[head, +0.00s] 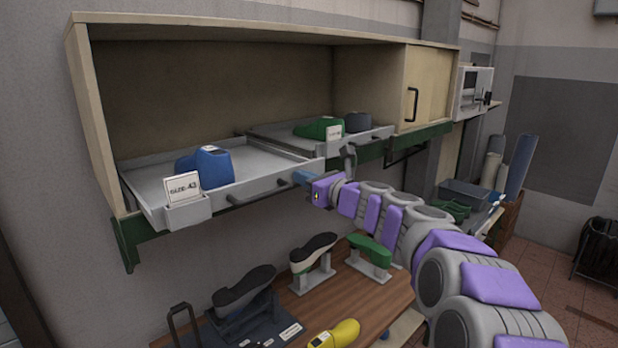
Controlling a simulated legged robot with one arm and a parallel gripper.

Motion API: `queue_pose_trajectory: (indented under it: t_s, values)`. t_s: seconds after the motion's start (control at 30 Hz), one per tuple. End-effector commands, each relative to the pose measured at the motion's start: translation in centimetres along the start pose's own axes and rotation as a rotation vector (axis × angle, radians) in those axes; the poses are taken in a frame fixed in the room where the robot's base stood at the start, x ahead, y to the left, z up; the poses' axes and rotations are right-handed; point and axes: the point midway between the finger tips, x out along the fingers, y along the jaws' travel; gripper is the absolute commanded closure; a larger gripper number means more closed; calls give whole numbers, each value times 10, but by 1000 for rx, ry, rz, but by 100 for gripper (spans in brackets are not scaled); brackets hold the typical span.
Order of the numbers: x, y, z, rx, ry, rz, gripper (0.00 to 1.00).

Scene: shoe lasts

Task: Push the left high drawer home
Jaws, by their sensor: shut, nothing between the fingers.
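The left high drawer (238,186) is a shallow grey tray under the wooden cabinet, standing out past the cabinet's front edge. A blue shoe last (206,165) lies in it, and a white label card (183,187) stands at its front left corner. A dark bar handle (257,192) runs along its front. My purple and grey arm comes in from the lower right.
A second grey drawer (368,139) to the right also stands out, holding a green last (318,128) and a dark one (358,121). The wooden bench (362,300) below carries several lasts on stands and a yellow last (336,335). A closed cabinet door (427,84) is at upper right.

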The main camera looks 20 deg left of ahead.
Motion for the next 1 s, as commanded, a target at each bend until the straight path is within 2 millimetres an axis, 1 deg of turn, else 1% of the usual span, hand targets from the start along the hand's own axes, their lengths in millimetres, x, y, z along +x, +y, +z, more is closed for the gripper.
queue_pose_trajectory:
  t_s: [0.1,0.3,0.73,0.87,1.0]
  values:
    - [11,1,3,-1,-1,2,100]
    - [26,1,2,0,0,2,100]
    - [27,0,1,0,-1,1,100]
    - [34,0,2,0,-1,1,100]
    - [47,1,2,0,1,2,100]
